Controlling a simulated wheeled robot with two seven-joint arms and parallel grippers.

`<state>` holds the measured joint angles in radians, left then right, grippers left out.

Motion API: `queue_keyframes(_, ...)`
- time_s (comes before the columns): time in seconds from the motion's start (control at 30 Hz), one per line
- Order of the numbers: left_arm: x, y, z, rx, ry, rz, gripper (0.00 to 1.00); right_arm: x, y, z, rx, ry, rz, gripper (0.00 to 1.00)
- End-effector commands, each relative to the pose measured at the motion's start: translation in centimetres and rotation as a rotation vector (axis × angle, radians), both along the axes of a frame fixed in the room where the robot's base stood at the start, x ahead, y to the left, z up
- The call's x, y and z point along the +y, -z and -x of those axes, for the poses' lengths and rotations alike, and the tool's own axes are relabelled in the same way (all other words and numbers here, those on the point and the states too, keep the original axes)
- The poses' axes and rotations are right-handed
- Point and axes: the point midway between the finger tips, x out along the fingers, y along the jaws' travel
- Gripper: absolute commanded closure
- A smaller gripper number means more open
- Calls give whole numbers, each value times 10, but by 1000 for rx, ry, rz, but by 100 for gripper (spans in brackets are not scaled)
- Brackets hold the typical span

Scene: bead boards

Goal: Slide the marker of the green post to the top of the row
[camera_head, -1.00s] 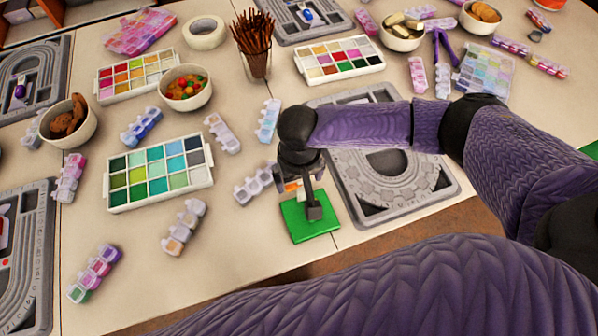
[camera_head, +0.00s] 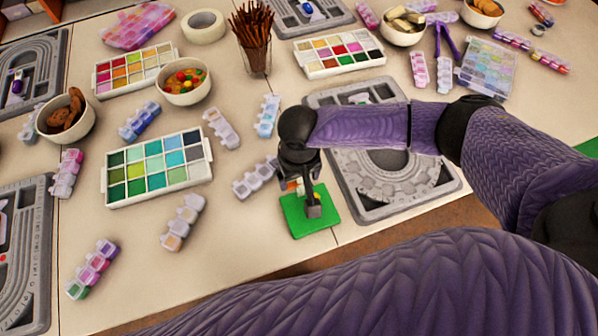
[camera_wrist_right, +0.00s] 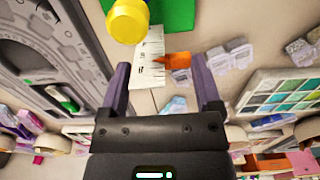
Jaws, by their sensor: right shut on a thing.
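The green post's flat green base (camera_head: 324,217) lies near the table's front edge. In the right wrist view, the green base (camera_wrist_right: 178,14) is at the top, with a yellow round knob (camera_wrist_right: 127,20) and a white strip with dark marks (camera_wrist_right: 148,70). The orange marker (camera_wrist_right: 177,61) sits beside this strip, between my fingers. My right gripper (camera_head: 313,210) is over the green base, and in the wrist view (camera_wrist_right: 161,72) its fingers stand either side of the strip and marker. It is shut on the marker; the exact contact is hard to see. My left gripper is not in view.
A grey bead board (camera_head: 350,205) lies right of the green base, under my right forearm. Pale bead boxes (camera_head: 255,177) lie close on the left. A tray of green and blue beads (camera_head: 157,169) is farther left.

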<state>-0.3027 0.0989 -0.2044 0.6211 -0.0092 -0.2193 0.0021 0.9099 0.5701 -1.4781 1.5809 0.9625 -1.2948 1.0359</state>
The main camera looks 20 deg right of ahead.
Motion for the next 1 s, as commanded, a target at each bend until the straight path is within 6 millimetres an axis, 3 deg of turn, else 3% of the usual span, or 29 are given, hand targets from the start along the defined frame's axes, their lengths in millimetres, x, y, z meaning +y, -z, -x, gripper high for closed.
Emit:
queue_keyframes(0.6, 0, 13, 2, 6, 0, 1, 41, 0, 27, 0, 0, 0, -1, 72)
queue_keyframes(0.83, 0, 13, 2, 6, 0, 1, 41, 0, 27, 0, 0, -1, -1, 72)
queue_keyframes(0.87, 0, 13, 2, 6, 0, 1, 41, 0, 27, 0, 0, -1, -1, 12)
queue_keyframes(0.93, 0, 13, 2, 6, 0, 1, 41, 0, 27, 0, 0, -1, 0, 0)
queue_keyframes(1.0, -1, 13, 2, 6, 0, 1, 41, 0, 27, 0, 0, -1, 0, 0)
